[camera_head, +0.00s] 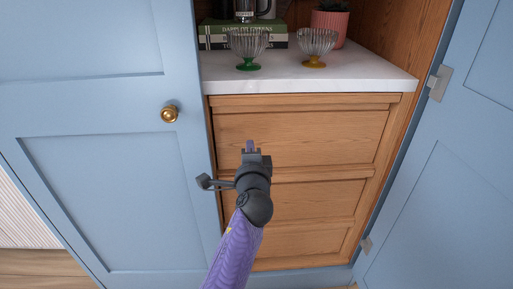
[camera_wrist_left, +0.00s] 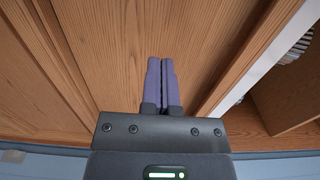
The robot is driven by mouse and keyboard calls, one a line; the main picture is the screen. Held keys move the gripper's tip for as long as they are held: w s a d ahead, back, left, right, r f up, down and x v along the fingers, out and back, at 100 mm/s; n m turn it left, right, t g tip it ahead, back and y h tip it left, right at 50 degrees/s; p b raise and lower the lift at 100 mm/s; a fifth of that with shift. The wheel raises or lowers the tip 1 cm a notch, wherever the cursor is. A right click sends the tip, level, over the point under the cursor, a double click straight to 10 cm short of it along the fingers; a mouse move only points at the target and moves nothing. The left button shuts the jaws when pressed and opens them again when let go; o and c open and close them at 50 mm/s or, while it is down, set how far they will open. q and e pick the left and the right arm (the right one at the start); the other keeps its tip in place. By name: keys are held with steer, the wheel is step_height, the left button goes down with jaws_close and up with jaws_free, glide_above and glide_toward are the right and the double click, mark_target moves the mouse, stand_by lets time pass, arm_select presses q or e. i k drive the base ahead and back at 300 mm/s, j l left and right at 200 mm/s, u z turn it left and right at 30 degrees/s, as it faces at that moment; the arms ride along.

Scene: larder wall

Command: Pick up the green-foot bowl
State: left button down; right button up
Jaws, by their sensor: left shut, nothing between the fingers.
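The green-foot bowl (camera_head: 247,45) is a ribbed clear glass bowl on a green foot. It stands upright on the white counter in the head view, at the left of the larder opening. My left gripper (camera_head: 250,146) is below the counter edge, in front of the wooden drawers, apart from the bowl. Its purple fingers (camera_wrist_left: 162,82) are shut together with nothing between them in the left wrist view. My right gripper is not in view.
A similar bowl with an amber foot (camera_head: 316,46) stands to the right. Green books (camera_head: 215,35) lie behind, with a pink pot (camera_head: 333,22) at the right. The white counter (camera_head: 300,80) has a free front strip. Blue doors flank the opening, the left with a brass knob (camera_head: 169,114).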

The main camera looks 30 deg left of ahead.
mark_target(248, 44)
steer(key=k+l, duration=0.3)
steer(key=l, duration=0.15)
steer(key=k+l, duration=0.35)
steer(key=l+u, duration=0.05)
steer(key=l, duration=0.05)
